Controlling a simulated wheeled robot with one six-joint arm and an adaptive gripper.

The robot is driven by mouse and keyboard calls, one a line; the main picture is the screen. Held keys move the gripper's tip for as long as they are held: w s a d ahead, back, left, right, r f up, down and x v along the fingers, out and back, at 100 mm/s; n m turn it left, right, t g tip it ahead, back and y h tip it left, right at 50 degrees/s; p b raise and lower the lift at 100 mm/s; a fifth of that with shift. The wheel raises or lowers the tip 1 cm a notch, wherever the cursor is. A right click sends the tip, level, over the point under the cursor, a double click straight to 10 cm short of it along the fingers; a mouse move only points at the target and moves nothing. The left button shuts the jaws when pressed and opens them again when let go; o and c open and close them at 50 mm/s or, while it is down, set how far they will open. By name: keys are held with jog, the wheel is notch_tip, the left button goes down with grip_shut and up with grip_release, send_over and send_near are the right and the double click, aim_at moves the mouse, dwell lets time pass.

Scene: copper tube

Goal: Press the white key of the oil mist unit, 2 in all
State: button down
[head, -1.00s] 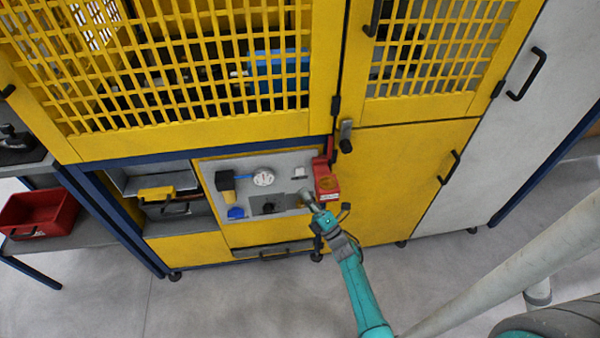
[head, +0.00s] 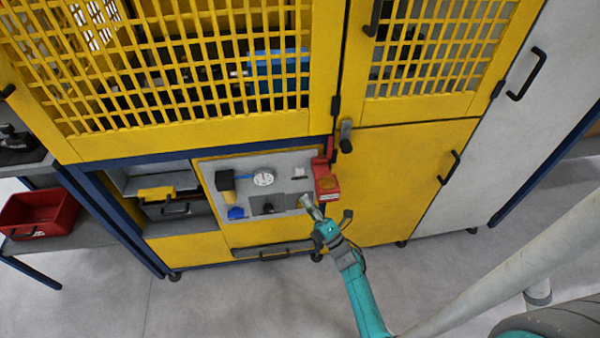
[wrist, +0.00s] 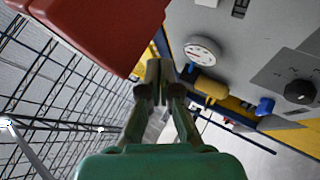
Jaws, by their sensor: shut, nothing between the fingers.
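A small white key (head: 299,172) sits at the upper right of the grey panel (head: 285,160) in the head view. In the wrist view a white piece (wrist: 207,2), perhaps this key, is cut by the top edge. My gripper (head: 306,200) is shut and empty, in front of the panel's right side, below the white key in the picture. In the wrist view its fingertips (wrist: 157,70) are together, and I see no contact with the panel.
A red box (head: 326,181) juts out beside the key and looms large in the wrist view (wrist: 100,25). The panel also carries a round white dial (head: 263,177), a black knob (head: 267,208), a blue knob (head: 236,213) and a yellow-and-black cylinder (head: 225,183).

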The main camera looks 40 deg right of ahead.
jog(key=w+d, duration=0.4)
jog(key=w, duration=0.2)
jog(key=shift+w+d, duration=0.2)
jog(key=shift+w, duration=0.05)
jog(key=shift+w+d, duration=0.1)
jog(key=shift+w, duration=0.05)
dwell(1.3)
jog(key=shift+w+d, duration=0.1)
jog(key=shift+w, duration=0.1)
jog(key=shift+w+d, duration=0.25)
jog(key=shift+w, duration=0.05)
dwell(0.9)
jog(key=shift+s+a, duration=0.1)
jog(key=shift+s, duration=0.05)
jog(key=shift+s+a, duration=0.35)
jog(key=shift+s, duration=0.15)
dwell(0.3)
jog(key=s+a, duration=0.2)
jog(key=s, duration=0.2)
jog(key=shift+s+a, duration=0.1)
jog(key=shift+a, duration=0.3)
